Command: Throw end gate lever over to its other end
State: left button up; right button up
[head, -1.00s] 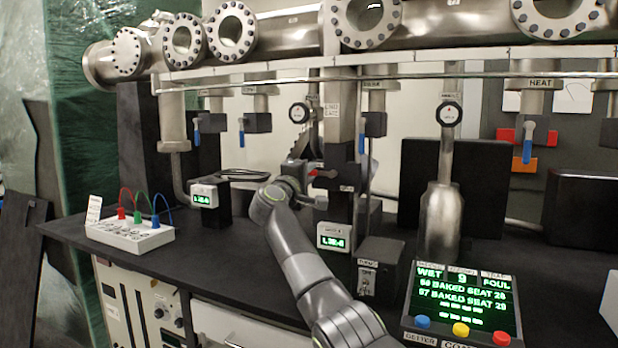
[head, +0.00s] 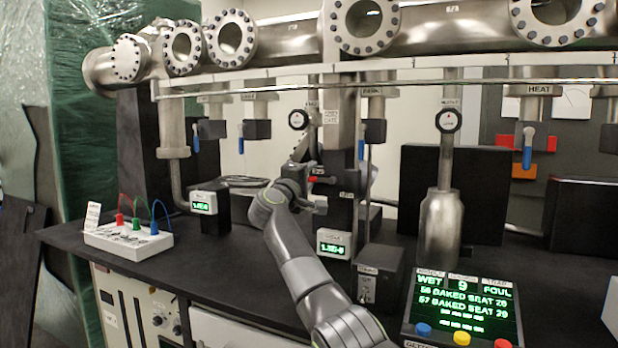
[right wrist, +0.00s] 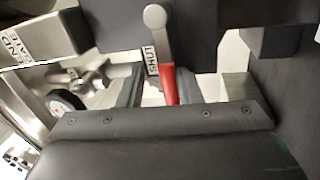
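The end gate lever has a red grip (right wrist: 168,85) hanging from a round grey pivot (right wrist: 155,17) in the right wrist view. A label reading SHUT (right wrist: 151,62) is just left of the grip. My right gripper (right wrist: 182,88) is open, with one finger on each side of the red grip and visible gaps between. In the head view the red of the lever (head: 314,179) shows at the dark valve body, beside my right gripper (head: 308,182), which partly hides it. My left gripper is not in view.
A dark post with a small green display (head: 333,243) stands right of my right arm, and a switch box (head: 378,275) beside it. A steel rail (head: 400,84) and flanged pipe (head: 450,45) run above. A control panel (head: 462,305) stands at front right.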

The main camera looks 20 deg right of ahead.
jog(key=shift+a, duration=0.1)
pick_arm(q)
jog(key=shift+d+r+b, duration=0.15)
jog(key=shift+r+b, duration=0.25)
pick_arm(e)
jog(key=v, duration=1.7)
jog(key=shift+s, duration=0.2)
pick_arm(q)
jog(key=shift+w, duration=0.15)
pick_arm(e)
jog(key=shift+a, duration=0.1)
